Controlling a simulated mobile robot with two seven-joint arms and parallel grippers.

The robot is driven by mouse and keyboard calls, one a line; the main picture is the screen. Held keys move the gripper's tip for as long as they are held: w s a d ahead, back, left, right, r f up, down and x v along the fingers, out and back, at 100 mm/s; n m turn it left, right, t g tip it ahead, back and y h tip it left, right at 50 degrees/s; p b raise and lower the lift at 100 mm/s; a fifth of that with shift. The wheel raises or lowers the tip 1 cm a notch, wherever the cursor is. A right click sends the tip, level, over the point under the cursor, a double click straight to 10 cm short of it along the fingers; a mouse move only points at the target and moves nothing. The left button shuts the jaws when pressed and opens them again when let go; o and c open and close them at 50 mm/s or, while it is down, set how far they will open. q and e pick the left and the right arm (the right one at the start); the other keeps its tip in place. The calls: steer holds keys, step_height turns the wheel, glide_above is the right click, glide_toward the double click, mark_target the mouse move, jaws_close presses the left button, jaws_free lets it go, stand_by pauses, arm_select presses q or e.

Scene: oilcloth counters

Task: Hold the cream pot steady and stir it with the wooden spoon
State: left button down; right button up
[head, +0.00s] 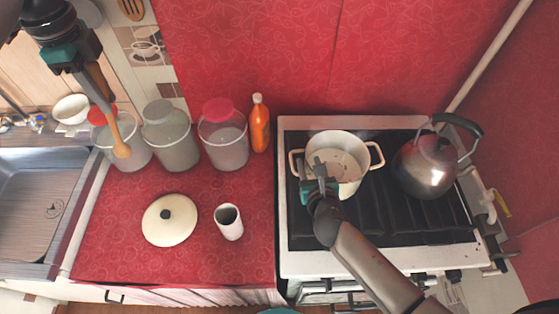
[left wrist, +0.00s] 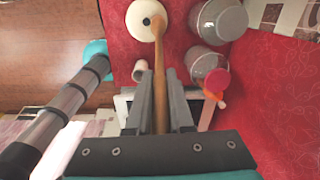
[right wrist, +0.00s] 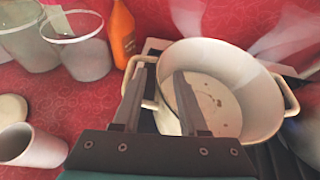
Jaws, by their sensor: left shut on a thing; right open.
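The cream pot (head: 350,147) stands open on the left part of the stove, with pale contents and dark specks inside. It fills the middle of the right wrist view (right wrist: 240,72). My right gripper (head: 319,170) is open at the pot's near left rim; in its wrist view the fingers lie either side of the rim wall. Whether they touch it I cannot tell. My left gripper (head: 91,78) is shut on the wooden spoon (head: 118,135), high at the upper left, far from the pot. The spoon's bowl end hangs down before the jars; the spoon also shows in the left wrist view (left wrist: 160,70).
A kettle (head: 427,165) stands right of the pot. Several lidded jars, including a pink-lidded one (head: 224,145), and an orange bottle (head: 260,124) line the back counter. A cream lid (head: 170,229) and a white cup (head: 229,224) sit in front. A sink (head: 40,200) is at left.

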steer(key=shift+w+f, duration=0.25)
steer(key=shift+w, duration=0.4)
steer(key=shift+c, duration=0.2)
steer(key=shift+s, duration=0.1)
jaws_close()
